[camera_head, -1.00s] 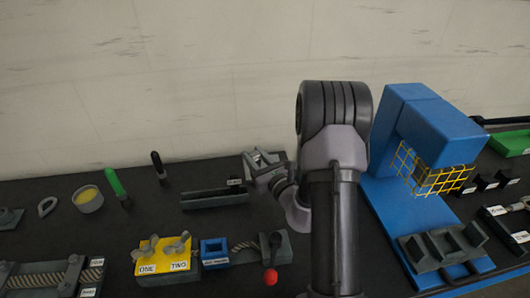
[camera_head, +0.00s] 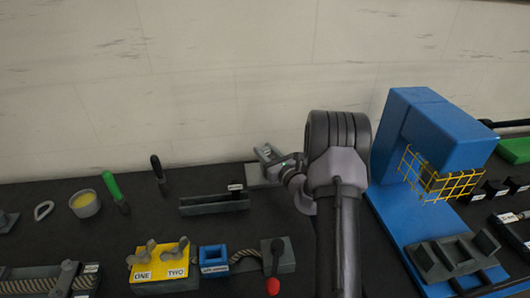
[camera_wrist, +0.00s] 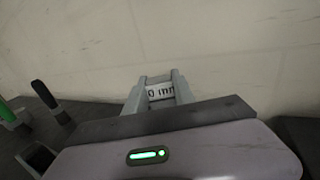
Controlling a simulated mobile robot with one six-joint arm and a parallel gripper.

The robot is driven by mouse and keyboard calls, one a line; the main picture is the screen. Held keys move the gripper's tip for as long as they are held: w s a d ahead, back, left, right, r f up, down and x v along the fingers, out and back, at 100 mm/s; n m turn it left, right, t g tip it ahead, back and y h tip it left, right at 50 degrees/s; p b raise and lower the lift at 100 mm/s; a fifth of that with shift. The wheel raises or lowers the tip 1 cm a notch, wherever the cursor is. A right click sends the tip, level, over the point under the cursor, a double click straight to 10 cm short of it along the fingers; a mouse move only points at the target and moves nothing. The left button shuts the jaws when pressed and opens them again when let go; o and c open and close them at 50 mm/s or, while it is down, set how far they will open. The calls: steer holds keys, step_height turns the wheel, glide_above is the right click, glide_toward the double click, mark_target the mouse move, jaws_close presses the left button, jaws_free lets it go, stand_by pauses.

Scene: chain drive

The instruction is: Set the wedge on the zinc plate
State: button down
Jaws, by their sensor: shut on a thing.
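My gripper (camera_head: 268,154) is at the back of the bench, right of the long grey tray. In the wrist view its two grey fingers (camera_wrist: 159,92) are shut on a small grey piece, seemingly the wedge (camera_wrist: 160,91), with a white label whose visible part reads "0 mm". The wedge's full shape is hidden between the fingers. A flat grey plate (camera_head: 256,178), possibly the zinc plate, shows just below the gripper in the head view, partly covered by it. I cannot tell whether the wedge touches it.
The grey tray (camera_head: 213,205) with a small label stands left of the gripper. A blue press (camera_head: 425,130) with a yellow guard (camera_head: 440,178) stands close to my arm on the right. A yellow block (camera_head: 158,264) and a red-knobbed lever (camera_head: 273,286) lie in front. The wall is behind.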

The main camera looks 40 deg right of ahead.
steer(key=c, duration=1)
jaws_free()
steer(key=shift+c, duration=0.2)
